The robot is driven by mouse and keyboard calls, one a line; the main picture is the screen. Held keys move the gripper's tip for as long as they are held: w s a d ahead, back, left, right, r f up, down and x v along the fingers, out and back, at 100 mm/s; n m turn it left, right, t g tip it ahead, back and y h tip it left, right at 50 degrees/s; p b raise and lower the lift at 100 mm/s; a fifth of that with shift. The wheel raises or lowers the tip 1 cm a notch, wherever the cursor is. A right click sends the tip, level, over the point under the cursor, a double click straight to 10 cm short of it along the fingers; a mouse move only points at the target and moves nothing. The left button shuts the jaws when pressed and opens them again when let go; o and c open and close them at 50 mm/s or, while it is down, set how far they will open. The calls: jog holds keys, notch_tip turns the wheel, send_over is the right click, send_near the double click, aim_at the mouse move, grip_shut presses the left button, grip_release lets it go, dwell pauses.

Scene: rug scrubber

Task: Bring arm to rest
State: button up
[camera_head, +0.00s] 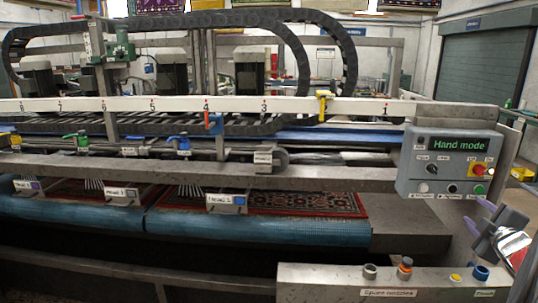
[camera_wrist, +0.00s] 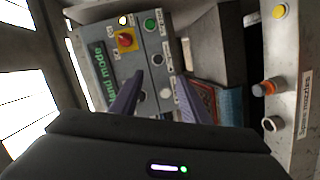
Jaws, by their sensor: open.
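My gripper (camera_head: 487,217) is at the right edge of the head view, in front of and just below the grey control panel (camera_head: 428,185). Its two purple-grey fingers are apart with nothing between them. In the wrist view my gripper (camera_wrist: 157,100) points toward the panel (camera_wrist: 120,70), which appears turned on its side. The panel's green display reads "Hand mode". A red knob on a yellow plate (camera_wrist: 126,39) and several round buttons sit on it. I cannot tell the exact gap between fingertips and panel.
A grey box labelled "Spare nozzles" (camera_head: 345,287) with several knobs stands at the front right. The rug machine's steel beam (camera_head: 320,178) spans the view. A patterned rug (camera_head: 300,201) lies on the blue roller bed (camera_head: 260,230). A grey shutter door (camera_head: 480,75) is behind.

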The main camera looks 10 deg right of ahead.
jog(key=s+f+m+g+h, duration=0.2)
jog(key=s+f+m+g, duration=0.3)
jog(key=s+f+m, duration=0.1)
jog(key=s+a+f+m+g+y, duration=0.2)
jog(key=s+a+f+m+g, duration=0.15)
jog(key=a, duration=0.55)
jog(key=s+a+y, duration=0.2)
jog(key=a, duration=1.2)
jog(key=s+a+n+y, duration=0.1)
jog(key=s+a+y, duration=0.1)
jog(key=a, duration=1.2)
jog(key=s+a+r+y, duration=0.1)
jog(key=a+y, duration=0.3)
jog(key=a, duration=1.1)
jog(key=shift+s, duration=0.55)
jog(key=shift+a+n, duration=0.1)
jog(key=shift+n, duration=0.15)
jog(key=shift+c, duration=0.3)
